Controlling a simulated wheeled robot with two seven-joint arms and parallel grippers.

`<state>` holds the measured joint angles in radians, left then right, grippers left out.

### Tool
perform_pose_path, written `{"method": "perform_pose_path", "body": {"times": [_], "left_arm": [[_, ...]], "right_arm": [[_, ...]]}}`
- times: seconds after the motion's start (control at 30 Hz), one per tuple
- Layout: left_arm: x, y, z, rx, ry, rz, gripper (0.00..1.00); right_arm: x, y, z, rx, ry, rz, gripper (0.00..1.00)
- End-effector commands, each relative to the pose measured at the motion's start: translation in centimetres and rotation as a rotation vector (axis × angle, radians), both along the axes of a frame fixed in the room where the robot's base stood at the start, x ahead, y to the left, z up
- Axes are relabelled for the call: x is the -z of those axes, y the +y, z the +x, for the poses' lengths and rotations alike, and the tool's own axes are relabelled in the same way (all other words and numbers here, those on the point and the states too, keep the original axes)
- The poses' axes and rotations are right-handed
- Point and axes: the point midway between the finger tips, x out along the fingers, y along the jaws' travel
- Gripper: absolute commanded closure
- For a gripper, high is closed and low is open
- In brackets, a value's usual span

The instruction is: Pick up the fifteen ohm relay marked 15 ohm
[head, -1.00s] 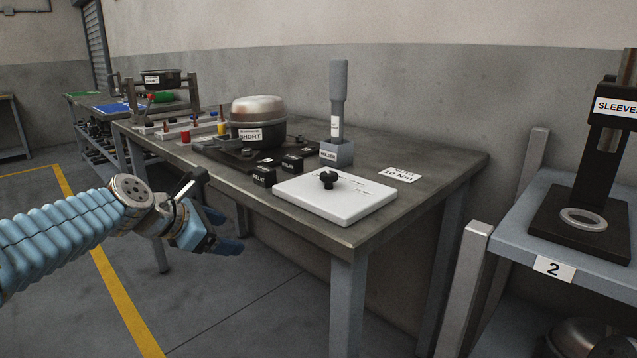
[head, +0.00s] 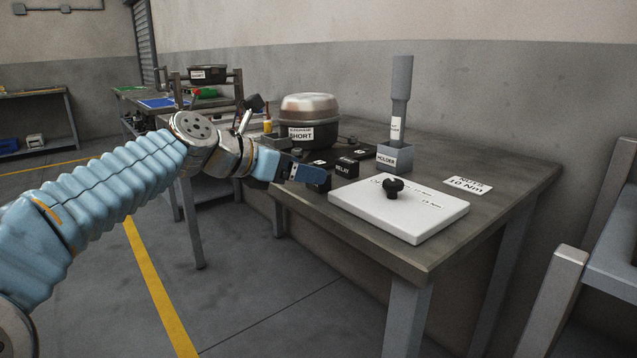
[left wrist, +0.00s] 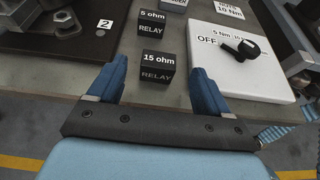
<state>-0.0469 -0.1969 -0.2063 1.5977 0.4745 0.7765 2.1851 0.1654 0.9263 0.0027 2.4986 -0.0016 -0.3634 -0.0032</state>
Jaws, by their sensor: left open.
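The 15 ohm relay (left wrist: 158,66) is a small black block with a white label, on the table near its front edge in the left wrist view. My left gripper (left wrist: 164,85) is open, its blue fingers on either side of the relay's near part. In the head view the left gripper (head: 305,173) reaches over the table's front edge and partly hides a black block. The 5 ohm relay (left wrist: 152,30) stands just behind the 15 ohm one. My right gripper is not in view.
A white board (head: 430,218) with a black knob lies right of the relays. A grey holder (head: 396,158) with an upright tool stands behind it. A compressor (head: 308,122) labelled SHORT sits on a dark base further back. The table's front right corner is clear.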

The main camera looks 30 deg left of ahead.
Motion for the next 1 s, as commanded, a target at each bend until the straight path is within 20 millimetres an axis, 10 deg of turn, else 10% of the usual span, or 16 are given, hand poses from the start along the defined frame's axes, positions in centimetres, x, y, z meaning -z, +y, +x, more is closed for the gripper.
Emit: {"method": "perform_pose_path", "body": {"times": [0.47,0.87,1.0], "left_arm": [[1.5,-1.1,3.0,-0.001,0.001,0.001,0.21],[1.5,-1.1,3.0,-0.001,0.001,0.001,0.81],[1.5,-1.1,3.0,-0.001,0.001,0.001,0.82]], "right_arm": [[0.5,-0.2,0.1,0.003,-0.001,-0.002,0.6],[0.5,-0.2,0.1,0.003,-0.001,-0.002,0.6],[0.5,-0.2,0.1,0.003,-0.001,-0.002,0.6]]}}
